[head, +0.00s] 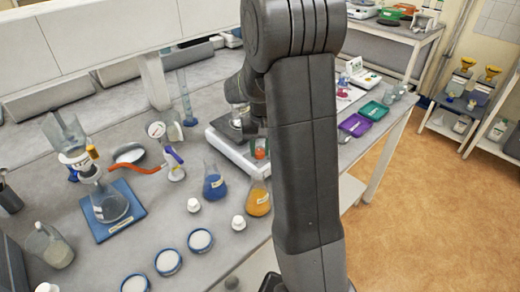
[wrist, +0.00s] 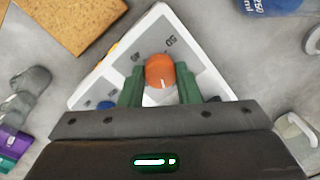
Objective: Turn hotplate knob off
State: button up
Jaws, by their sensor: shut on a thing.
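The hotplate (head: 222,148) is a pale, flat device on the bench, partly hidden behind my arm in the head view. Its white face (wrist: 188,38) also shows in the wrist view, with printed dial numbers. The orange-red knob (wrist: 160,73) sits on that face, with a pale pointer mark on its lower part. It also shows in the head view (head: 261,149). My gripper (wrist: 160,88) has green fingers, one on each side of the knob, and is shut on it. A blue round control (wrist: 107,105) lies left of the left finger. In the head view my arm hides the fingers.
A blue flask (head: 214,184) and an orange flask (head: 258,200) stand close in front of the hotplate. Purple (head: 355,125) and green (head: 374,111) trays lie to the right. Left are glassware on a blue stand (head: 113,212) and several dishes.

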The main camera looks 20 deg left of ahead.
aim_at(261, 150)
jog(key=n, duration=0.4)
jog(key=shift+a+n, duration=0.1)
jog(key=shift+n, duration=0.3)
jog(key=shift+r, duration=0.1)
dwell(0.3)
jog(key=o, duration=1)
jog(key=r, duration=0.4)
jog(key=r+b, duration=0.1)
jog(key=r, duration=0.8)
jog(key=shift+w+d+r, duration=0.2)
jog(key=shift+w+r, duration=0.05)
jog(key=shift+r, duration=0.1)
